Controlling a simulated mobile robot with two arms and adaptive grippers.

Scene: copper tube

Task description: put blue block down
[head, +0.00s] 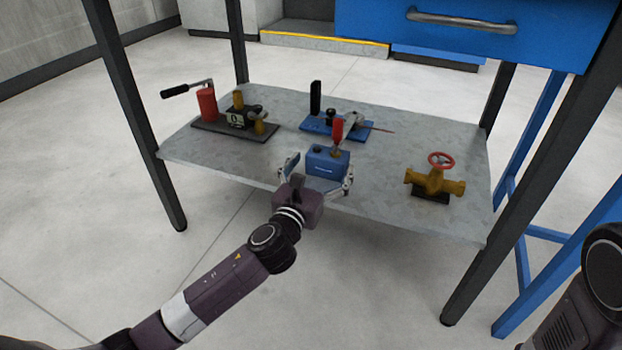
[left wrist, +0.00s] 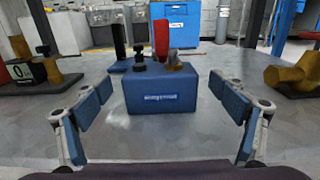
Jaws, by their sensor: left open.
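The blue block (head: 326,162) rests on the grey lower shelf (head: 390,200) of the table, near its front edge. In the left wrist view the blue block (left wrist: 172,95) stands upright in the middle, with a pale label on its front. My left gripper (head: 318,174) is open, its fingers spread on either side of the block. In the left wrist view both fingers of the left gripper (left wrist: 165,112) stand apart from the block, with gaps on each side. My right gripper is not in view.
A brass valve with a red wheel (head: 435,180) stands at the right of the shelf. A red cylinder device (head: 208,105) is at the left. A blue-based tool (head: 325,125) sits behind the block. Dark table legs (head: 140,120) frame the shelf.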

